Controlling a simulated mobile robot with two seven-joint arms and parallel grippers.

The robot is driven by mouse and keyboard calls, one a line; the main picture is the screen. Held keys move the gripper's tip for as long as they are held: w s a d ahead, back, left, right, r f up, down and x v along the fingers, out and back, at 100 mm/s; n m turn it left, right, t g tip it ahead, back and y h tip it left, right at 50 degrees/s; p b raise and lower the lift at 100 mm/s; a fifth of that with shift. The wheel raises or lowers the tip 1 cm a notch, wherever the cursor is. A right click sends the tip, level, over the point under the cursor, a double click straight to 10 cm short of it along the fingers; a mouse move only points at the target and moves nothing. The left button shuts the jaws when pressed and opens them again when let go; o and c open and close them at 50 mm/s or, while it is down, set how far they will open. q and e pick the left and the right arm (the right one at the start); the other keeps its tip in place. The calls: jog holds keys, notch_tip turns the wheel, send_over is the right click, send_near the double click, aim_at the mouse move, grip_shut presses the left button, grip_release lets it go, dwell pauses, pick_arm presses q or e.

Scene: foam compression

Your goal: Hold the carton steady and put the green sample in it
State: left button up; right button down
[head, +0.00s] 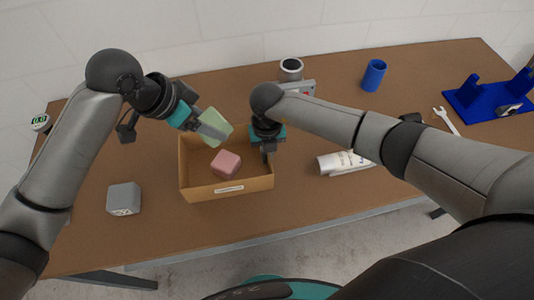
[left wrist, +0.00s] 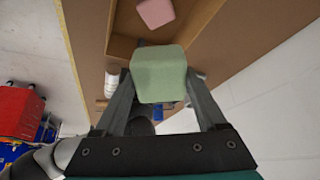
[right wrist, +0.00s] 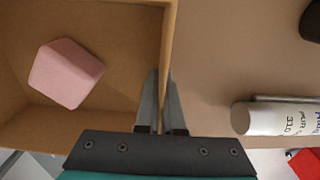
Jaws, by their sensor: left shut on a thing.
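The open cardboard carton (head: 228,187) stands on the table with a pink block (head: 226,163) inside. It also shows in the right wrist view (right wrist: 100,110). The green sample (head: 215,127) is a pale green rounded block held above the carton's far left part. My left gripper (head: 207,128) is shut on it, with a finger on either side in the left wrist view (left wrist: 158,75). My right gripper (head: 267,148) is at the carton's right wall. In the right wrist view its fingers (right wrist: 160,105) are close together, one on each side of that wall, pinching it.
A grey block (head: 124,198) lies left of the carton. White tubes (head: 345,162) lie to its right. A grey device (head: 292,75), blue cup (head: 375,75), wrench (head: 446,121) and blue stand (head: 490,98) are farther off. The table (head: 320,205) is clear at the front right.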

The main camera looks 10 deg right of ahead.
pick_arm(q)
jog(key=shift+f, duration=5.7)
jog(key=o, duration=1.2)
jog(key=shift+o, duration=0.2)
jog(key=v, duration=1.2)
pick_arm(e)
jog(key=c, duration=1)
grip_release()
